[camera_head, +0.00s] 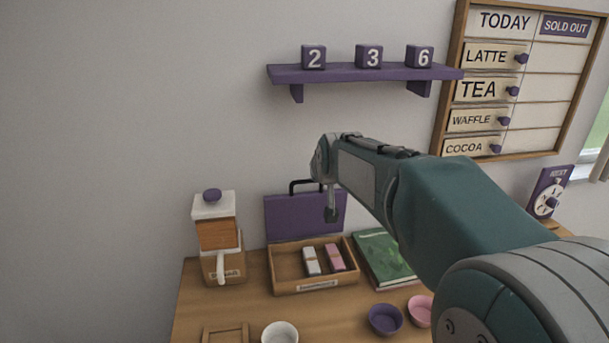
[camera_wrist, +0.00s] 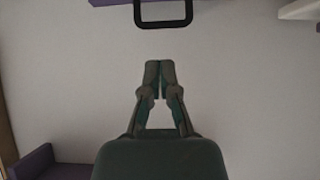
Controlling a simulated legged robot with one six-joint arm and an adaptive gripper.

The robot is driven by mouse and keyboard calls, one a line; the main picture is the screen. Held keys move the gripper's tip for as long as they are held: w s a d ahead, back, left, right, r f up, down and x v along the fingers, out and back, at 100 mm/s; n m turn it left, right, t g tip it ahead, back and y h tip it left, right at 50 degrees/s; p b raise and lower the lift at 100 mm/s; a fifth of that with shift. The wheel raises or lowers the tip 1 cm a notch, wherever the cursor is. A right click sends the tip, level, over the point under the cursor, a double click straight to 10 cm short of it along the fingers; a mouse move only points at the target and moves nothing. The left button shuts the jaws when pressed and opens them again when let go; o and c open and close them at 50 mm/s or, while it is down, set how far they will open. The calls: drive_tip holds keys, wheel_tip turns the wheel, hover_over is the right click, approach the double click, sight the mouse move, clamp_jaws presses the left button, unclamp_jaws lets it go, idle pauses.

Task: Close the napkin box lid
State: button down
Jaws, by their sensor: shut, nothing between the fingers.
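The napkin box (camera_head: 268,270) is an open wooden tray on the table, holding a white bundle (camera_head: 311,261) and a pink bundle (camera_head: 334,257). Its purple lid (camera_head: 288,219) stands upright at the back edge, with a black handle (camera_head: 293,185) on top. My gripper (camera_head: 331,216) points down and overlaps the right part of the lid in the head view. In the wrist view my gripper (camera_wrist: 160,65) is shut and empty. The lid's edge (camera_wrist: 120,2) and handle (camera_wrist: 162,23) show beyond the fingertips, apart from them; that view looks upside down.
A grinder with a purple knob (camera_head: 218,235) stands left of the box. A green book (camera_head: 382,258) lies to its right. A purple bowl (camera_head: 384,320), pink bowl (camera_head: 420,311) and white cup (camera_head: 280,333) are in front. A purple shelf (camera_head: 350,75) with number blocks hangs above.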

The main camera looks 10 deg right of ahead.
drive_tip(key=shift+t, duration=0.3)
drive_tip(key=x, duration=0.8)
drive_tip(key=w+r+x, duration=0.1)
drive_tip(key=x, duration=0.3)
drive_tip(key=shift+w+a+f, duration=0.1)
drive_tip(key=shift+w, duration=0.2)
drive_tip(key=shift+s, duration=0.1)
